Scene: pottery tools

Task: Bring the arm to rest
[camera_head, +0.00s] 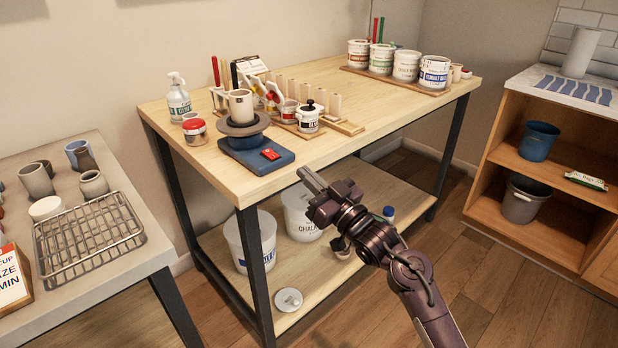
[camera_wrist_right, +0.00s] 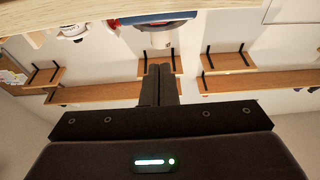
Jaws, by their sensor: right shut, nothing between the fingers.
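My right gripper (camera_head: 312,180) is in the head view, just off the front edge of the wooden worktable (camera_head: 345,92), and its arm comes in from the lower right. Its fingers are together with nothing between them. In the right wrist view the shut fingers (camera_wrist_right: 158,85) point toward wall shelves, and the table edge (camera_wrist_right: 215,4) crosses the top of the picture. My left gripper is in neither view.
A blue banding wheel (camera_head: 256,150) with a cup (camera_head: 241,106) stands at the table's front corner. White buckets (camera_head: 250,241) stand on the lower shelf. A wire rack (camera_head: 88,238) lies on the left table. A wooden cabinet (camera_head: 548,165) stands at right. The floor (camera_head: 480,270) between is clear.

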